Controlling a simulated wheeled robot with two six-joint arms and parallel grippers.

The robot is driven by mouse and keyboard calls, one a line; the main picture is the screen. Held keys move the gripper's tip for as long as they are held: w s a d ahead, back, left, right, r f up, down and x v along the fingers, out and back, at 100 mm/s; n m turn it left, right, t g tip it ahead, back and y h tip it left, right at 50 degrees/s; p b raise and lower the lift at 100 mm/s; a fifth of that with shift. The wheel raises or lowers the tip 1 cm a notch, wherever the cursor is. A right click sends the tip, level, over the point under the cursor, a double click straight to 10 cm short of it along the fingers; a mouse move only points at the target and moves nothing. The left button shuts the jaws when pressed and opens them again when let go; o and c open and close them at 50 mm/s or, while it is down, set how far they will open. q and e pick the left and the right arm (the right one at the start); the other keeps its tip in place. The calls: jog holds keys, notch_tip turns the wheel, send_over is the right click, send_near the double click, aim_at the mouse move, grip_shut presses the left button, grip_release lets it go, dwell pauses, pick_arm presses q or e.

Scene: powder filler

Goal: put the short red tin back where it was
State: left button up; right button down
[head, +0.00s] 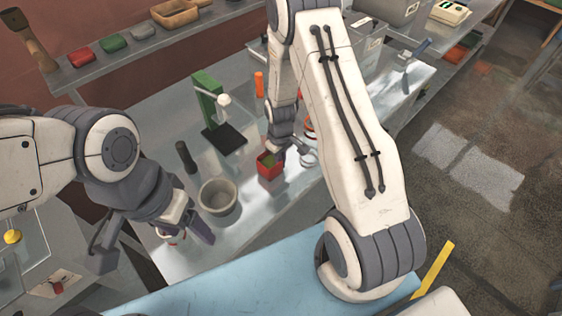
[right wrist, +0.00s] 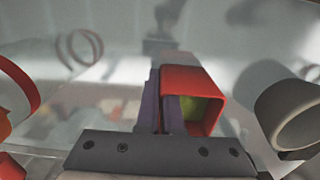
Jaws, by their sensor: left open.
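The short red tin (head: 266,168) stands open-topped near the middle of the grey bench in the head view, with yellow-green contents. In the right wrist view the tin (right wrist: 206,100) is at the fingers, one finger inside its mouth and one outside, with its red wall between them. My right gripper (right wrist: 161,95) looks shut on that wall. In the head view my right gripper (head: 276,150) is partly hidden by its own arm. Whether the tin touches the bench is hard to tell. My left gripper (head: 157,250) is open and empty, left of the grey bowl.
The grey bowl (head: 217,195) stands close left of the tin, with a dark pestle (head: 186,157) behind it. A green stand (head: 208,100) and an orange cylinder (head: 259,84) are farther back. A shelf (head: 130,51) at upper left holds a red tin (head: 81,57) and a green tin (head: 113,42).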

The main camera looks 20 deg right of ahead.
jog(key=shift+f, duration=0.15)
jog(key=c, duration=1.1)
grip_release()
